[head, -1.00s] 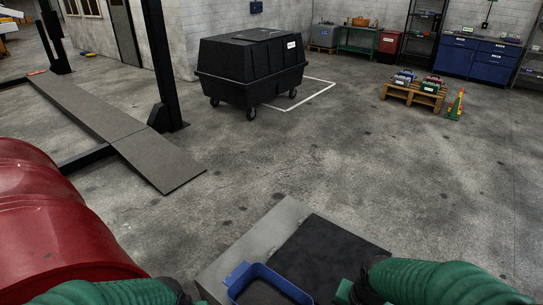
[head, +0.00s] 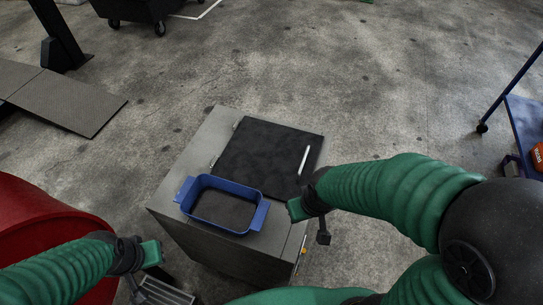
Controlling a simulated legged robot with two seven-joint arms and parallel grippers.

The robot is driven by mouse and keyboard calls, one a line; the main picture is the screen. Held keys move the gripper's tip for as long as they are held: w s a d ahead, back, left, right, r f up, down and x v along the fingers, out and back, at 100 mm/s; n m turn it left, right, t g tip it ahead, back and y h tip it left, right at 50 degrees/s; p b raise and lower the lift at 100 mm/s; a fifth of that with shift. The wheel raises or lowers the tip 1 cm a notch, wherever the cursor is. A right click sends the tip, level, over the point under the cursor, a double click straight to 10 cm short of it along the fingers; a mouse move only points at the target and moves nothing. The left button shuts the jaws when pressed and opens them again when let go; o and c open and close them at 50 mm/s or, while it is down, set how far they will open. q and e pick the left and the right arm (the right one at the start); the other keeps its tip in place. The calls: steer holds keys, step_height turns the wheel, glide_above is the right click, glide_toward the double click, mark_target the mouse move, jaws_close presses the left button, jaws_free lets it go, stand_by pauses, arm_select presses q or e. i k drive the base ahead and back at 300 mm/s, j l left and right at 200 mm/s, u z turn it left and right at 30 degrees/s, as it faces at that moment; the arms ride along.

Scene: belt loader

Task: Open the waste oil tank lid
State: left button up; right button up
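The waste oil tank (head: 185,157) is a grey box low in front of me in the head view. Its dark flat lid (head: 260,150) lies down on the top, with small hinge-like pieces along its left edge and a white bar handle (head: 304,160) near its right edge. A blue two-handled tray (head: 239,229) sits on the tank top at the lid's near edge; whether it overlaps the lid is unclear. My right gripper (head: 311,223) is by the tank's right edge, short of the handle. My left gripper (head: 145,270) is left of the tank. Neither visibly holds anything; their openings are unclear.
A red drum (head: 40,225) stands at the left, close to my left arm. A grey ramp (head: 65,100) lies on the floor at upper left. A blue cart (head: 525,125) with an orange item stands at the right. The floor beyond the tank is clear.

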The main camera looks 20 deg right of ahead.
mark_target(274, 161)
steer(key=k+l+u, duration=0.1)
steer(key=k+l, duration=0.15)
steer(key=l, duration=0.15)
steer(key=l+u, duration=0.2)
steer(key=l, duration=0.25)
steer(key=k+l+u, duration=0.2)
steer(key=l, duration=0.3)
steer(key=l+u, duration=0.2)
steer(key=l, duration=0.25)
steer(key=i+l+u, duration=0.1)
steer(key=l, duration=0.25)
steer(key=i+l+u, duration=0.1)
steer(key=l, duration=0.25)
steer(key=i+l+u, duration=0.1)
steer(key=l, duration=0.3)
steer(key=i+l+u, duration=0.1)
steer(key=l, duration=0.25)
steer(key=i, duration=0.1)
